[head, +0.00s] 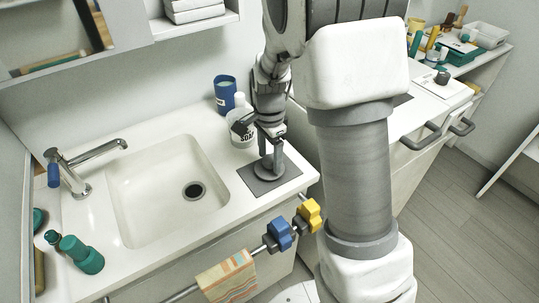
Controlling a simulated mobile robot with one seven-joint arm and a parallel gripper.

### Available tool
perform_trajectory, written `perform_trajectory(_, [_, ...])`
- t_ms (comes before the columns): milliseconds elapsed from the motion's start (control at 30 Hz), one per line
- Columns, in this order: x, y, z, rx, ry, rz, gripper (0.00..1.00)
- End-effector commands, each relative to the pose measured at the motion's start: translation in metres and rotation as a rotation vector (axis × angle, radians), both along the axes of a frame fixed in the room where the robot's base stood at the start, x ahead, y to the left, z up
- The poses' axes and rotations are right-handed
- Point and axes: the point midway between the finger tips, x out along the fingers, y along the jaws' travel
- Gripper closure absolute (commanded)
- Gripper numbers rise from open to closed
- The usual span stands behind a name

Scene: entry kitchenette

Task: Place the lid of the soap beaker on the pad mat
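A grey round lid (265,172) with an upright part at its middle is over the dark grey pad mat (253,184), on the counter right of the sink. It looks flat and at the mat's surface, but I cannot tell whether it rests there. My gripper (270,145) points down right above the lid, its fingertips at the upright part. I cannot tell whether the fingers grip it or stand apart. A white container with dark lettering (239,135), perhaps the soap beaker, stands behind and left of my gripper, which partly hides it.
A blue cup (225,92) stands at the wall behind the white container. The sink (150,200) with its tap (95,155) lies left of the mat. A rail (265,249) with blue and yellow clips and a striped cloth (227,277) runs along the counter front.

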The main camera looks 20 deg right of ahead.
Motion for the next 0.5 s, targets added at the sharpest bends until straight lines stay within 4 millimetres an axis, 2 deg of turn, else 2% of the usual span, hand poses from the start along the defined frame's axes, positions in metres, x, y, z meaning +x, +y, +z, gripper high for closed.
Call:
perform_trajectory(167, [0.0, 0.0, 0.002, 0.0, -0.001, 0.0, 0.26])
perform_trajectory(267, [0.001, 0.0, 0.011, 0.0, -0.003, 0.0, 0.26])
perform_trajectory(500, [0.001, 0.0, 0.06, 0.0, -0.005, 0.0, 0.26])
